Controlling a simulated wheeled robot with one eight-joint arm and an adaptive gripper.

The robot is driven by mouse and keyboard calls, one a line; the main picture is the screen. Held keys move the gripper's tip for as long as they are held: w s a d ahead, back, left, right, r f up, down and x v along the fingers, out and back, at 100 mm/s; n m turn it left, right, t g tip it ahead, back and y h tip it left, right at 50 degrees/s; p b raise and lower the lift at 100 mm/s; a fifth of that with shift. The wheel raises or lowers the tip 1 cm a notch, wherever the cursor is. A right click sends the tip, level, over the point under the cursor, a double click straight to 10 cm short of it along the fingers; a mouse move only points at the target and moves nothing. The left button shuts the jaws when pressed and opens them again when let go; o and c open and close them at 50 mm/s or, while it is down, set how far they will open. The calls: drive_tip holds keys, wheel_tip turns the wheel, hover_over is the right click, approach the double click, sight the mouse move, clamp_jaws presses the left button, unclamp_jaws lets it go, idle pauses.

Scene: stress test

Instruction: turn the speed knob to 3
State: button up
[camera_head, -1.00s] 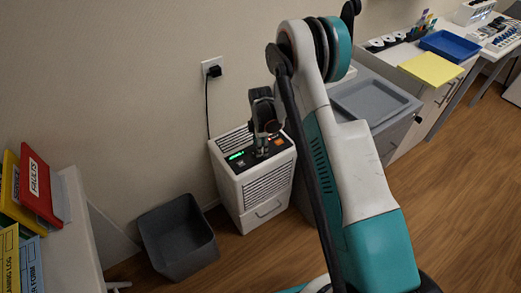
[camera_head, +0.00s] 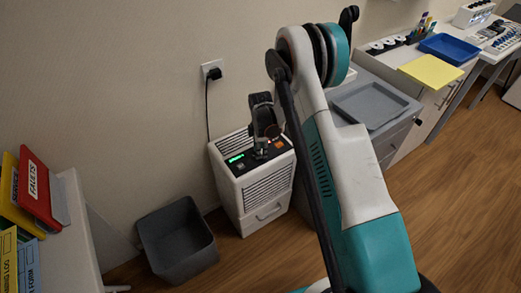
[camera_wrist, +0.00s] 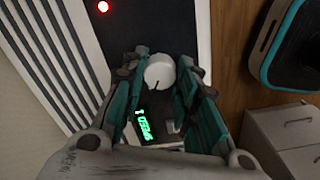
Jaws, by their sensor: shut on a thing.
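The white speed knob (camera_wrist: 159,71) is on the dark top panel of a white floor unit (camera_head: 240,190). It is round, with a dark pointer line towards the lower left in the wrist view. My gripper (camera_wrist: 160,80) is shut on it, a teal-and-dark finger at each side. In the head view my gripper (camera_head: 261,152) reaches down onto the panel and hides the knob.
A red light (camera_wrist: 103,7) and an orange button (camera_head: 279,145) are on the panel. A dark bin (camera_head: 178,240) stands left of the unit. A grey drawer cabinet with a tray (camera_head: 370,103) stands right. A black cord runs to the wall socket (camera_head: 212,70).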

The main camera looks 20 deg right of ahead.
drive_tip(key=m, duration=1.7)
drive_tip(key=shift+m, duration=0.4)
drive_tip(key=m, duration=0.5)
drive_tip(key=shift+m, duration=0.4)
drive_tip(key=o, duration=1.1)
